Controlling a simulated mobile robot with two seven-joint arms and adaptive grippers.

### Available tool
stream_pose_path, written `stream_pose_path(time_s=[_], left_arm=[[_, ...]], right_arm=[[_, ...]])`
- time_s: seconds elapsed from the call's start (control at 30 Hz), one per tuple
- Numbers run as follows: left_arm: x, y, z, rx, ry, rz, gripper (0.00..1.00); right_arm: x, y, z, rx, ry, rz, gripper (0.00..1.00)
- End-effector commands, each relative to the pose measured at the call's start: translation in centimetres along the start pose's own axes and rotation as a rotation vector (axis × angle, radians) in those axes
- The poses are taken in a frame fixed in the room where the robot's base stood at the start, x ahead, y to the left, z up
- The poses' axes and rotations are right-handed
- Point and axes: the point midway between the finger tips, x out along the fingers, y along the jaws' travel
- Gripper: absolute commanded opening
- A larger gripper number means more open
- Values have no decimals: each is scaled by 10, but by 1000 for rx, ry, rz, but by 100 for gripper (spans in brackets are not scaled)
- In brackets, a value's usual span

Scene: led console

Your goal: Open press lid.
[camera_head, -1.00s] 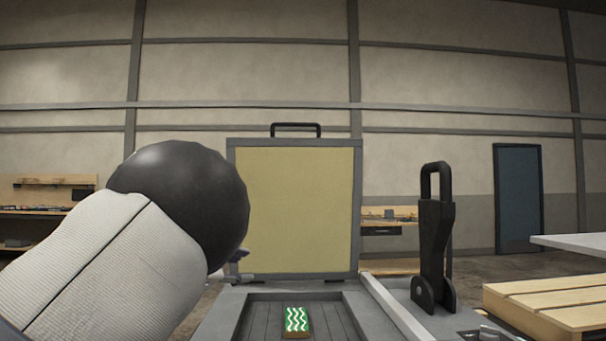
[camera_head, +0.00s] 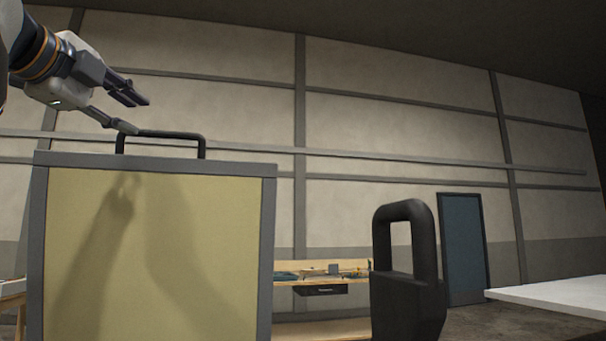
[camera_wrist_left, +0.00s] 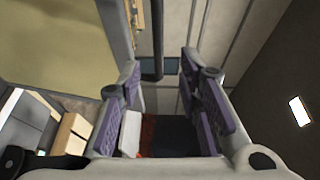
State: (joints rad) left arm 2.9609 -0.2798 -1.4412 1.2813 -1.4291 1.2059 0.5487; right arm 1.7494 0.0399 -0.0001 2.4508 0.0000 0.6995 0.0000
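The press lid (camera_head: 155,250) stands upright at the left of the head view, its yellowish inner panel facing me in a grey frame. A black handle (camera_head: 180,135) rises from its top edge. My left gripper (camera_head: 143,113) is at the upper left, beside the left part of the handle. In the left wrist view its fingers (camera_wrist_left: 163,70) are spread, with the dark handle bar (camera_wrist_left: 152,40) reaching toward the gap between them. I cannot tell whether they touch it. The lid panel (camera_wrist_left: 55,40) fills that view's upper left. My right gripper is out of view.
A black lever with a loop grip (camera_head: 410,285) stands right of the lid, close to me. A workbench (camera_head: 320,283) stands behind. A white tabletop (camera_head: 560,295) is at the right. The press base is below the head view.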

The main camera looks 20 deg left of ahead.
Motion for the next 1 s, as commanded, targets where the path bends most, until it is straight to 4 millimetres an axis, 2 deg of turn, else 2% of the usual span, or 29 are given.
stream_pose_path(time_s=[0.1,0.2,0.4,0.73,0.87,0.9,1.0], left_arm=[[34,2,0,1,3,6,32],[60,3,0,1,2,6,32],[91,2,0,1,1,4,32],[97,2,0,-1,2,2,32],[97,2,0,-1,2,2,3],[97,2,0,-1,2,2,0],[97,2,0,0,2,2,0]], right_arm=[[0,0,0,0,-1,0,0],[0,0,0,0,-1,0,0],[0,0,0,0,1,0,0],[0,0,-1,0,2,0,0],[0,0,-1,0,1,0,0],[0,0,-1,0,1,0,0],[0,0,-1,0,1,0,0]])
